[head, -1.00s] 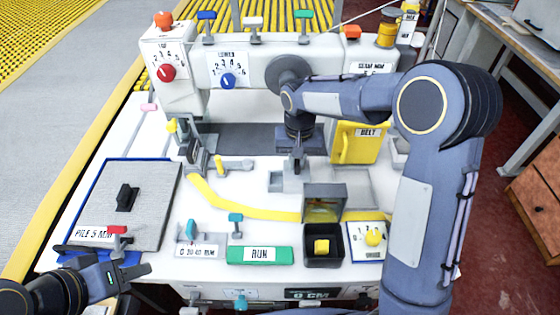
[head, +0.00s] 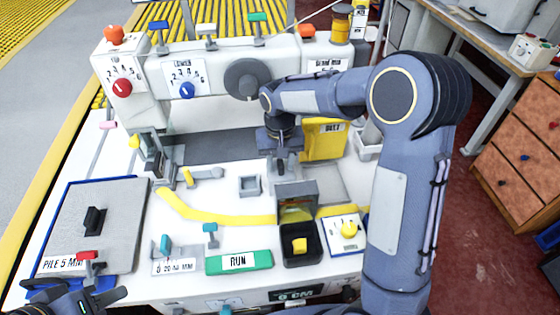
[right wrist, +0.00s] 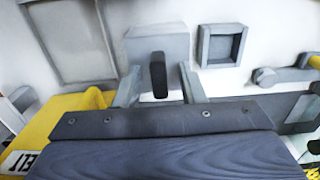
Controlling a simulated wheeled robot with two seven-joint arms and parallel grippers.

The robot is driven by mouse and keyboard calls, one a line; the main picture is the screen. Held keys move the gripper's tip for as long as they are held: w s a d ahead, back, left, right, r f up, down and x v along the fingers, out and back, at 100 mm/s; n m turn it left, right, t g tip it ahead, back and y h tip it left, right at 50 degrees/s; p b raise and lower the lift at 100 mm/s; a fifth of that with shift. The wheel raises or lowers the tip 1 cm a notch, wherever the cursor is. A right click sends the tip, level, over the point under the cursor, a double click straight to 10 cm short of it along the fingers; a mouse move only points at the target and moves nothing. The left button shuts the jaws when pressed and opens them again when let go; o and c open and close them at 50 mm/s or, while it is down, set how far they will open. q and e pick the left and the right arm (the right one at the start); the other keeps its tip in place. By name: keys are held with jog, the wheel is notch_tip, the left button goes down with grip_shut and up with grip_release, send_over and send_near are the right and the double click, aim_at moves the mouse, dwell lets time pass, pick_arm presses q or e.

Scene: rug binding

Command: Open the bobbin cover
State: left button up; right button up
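The bobbin cover (head: 297,190) appears to be the grey-framed lid standing upright at the back of a black box (head: 301,260) with a yellow bobbin (head: 300,245) inside. In the right wrist view the cover (right wrist: 140,48) shows as a grey slab with a black handle (right wrist: 158,75). My right gripper (head: 281,170) is just behind the cover. Its fingers (right wrist: 160,88) are apart, one on each side of the handle, with gaps visible. My left gripper (head: 85,301) is low at the left, partly cut off by the frame edge.
A small grey recess (head: 249,186) is left of the cover, and a yellow BELT guard (head: 325,140) is behind. A red lever (head: 88,256) stands near my left gripper.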

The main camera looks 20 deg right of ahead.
notch_tip(320, 180, up, 8)
jog(key=shift+f, duration=0.2)
jog(key=shift+r, duration=0.1)
dwell(0.4)
jog(key=shift+s+d+r, duration=0.15)
jog(key=shift+s, duration=0.05)
jog(key=s+d+r+y, duration=0.1)
jog(key=s, duration=0.3)
jog(key=s+d+r+t, duration=0.1)
jog(key=s, duration=0.3)
jog(key=s+d+r+t+y, duration=0.1)
jog(key=s+r, duration=0.1)
jog(key=s, duration=0.1)
jog(key=shift+s+d+y, duration=0.3)
jog(key=shift+s, duration=0.1)
jog(key=s+a+f+t, duration=0.1)
jog(key=s, duration=0.5)
jog(key=s+a+f+t+y, duration=0.1)
jog(key=s+f+t, duration=0.1)
jog(key=s, duration=0.5)
jog(key=shift+s+n+t, duration=0.3)
jog(key=shift+n, duration=0.1)
jog(key=shift+a, duration=0.1)
